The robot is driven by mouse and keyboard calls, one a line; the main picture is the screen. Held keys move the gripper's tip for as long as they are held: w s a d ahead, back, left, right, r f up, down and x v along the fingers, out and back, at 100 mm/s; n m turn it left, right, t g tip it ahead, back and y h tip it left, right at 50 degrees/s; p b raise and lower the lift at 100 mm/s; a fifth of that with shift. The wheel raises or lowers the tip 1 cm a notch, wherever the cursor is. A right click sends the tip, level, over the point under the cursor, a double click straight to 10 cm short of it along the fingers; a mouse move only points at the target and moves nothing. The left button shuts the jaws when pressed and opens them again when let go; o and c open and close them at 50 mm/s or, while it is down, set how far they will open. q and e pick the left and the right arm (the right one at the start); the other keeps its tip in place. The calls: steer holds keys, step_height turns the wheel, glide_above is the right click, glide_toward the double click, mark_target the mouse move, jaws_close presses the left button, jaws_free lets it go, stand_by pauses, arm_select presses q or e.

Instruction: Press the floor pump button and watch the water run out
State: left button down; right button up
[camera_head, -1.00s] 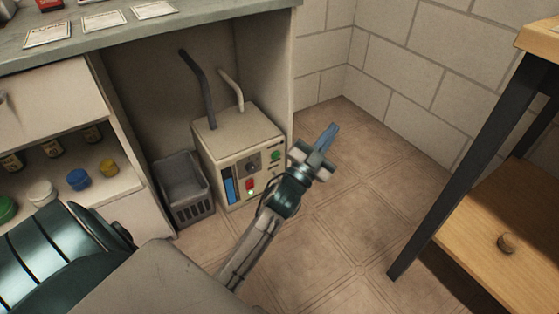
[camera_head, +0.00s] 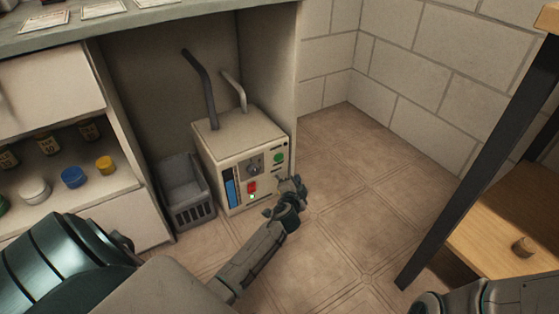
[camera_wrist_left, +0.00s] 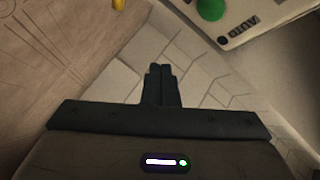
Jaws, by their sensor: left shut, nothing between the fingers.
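The pump unit (camera_head: 245,135) is a cream box on the floor under the counter, with two pipes rising from its top. Its front has a green button (camera_head: 279,157), a red button (camera_head: 252,187), a dial (camera_head: 254,164) and a blue level strip (camera_head: 230,193). A small green light shows below the red button. My left gripper (camera_head: 297,184) is in front of the box's lower right corner; whether it touches the box cannot be told. In the left wrist view its fingers (camera_wrist_left: 160,70) are shut and empty, with the green button (camera_wrist_left: 210,9) above and to the right.
A grey crate (camera_head: 192,212) stands left of the pump. Shelves with jars and caps are further left. A wooden table (camera_head: 490,235) with a dark leg is on the right. Tiled floor between is clear. My right arm shows at the bottom right; its gripper does not.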

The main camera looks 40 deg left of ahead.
mark_target(283, 158)
arm_select(q)
steer(key=shift+a, duration=0.1)
steer(key=w+a, duration=0.3)
steer(key=a, duration=0.5)
steer(key=shift+w, duration=0.2)
stand_by(2.1)
steer(key=shift+w+a, duration=0.15)
steer(key=shift+a, duration=0.2)
steer(key=shift+w+a+b, duration=0.15)
steer(key=shift+a+b, duration=0.15)
steer(key=shift+a, duration=0.1)
stand_by(0.5)
steer(key=shift+d, duration=0.1)
steer(key=shift+s+d, duration=0.3)
steer(key=shift+d, duration=0.35)
steer(key=shift+d, duration=0.1)
steer(key=shift+s+d, duration=0.35)
steer(key=shift+d, duration=0.4)
steer(key=shift+s+d, duration=0.3)
steer(key=shift+d, duration=0.45)
steer(key=shift+s+d, duration=0.35)
steer(key=shift+d, duration=0.4)
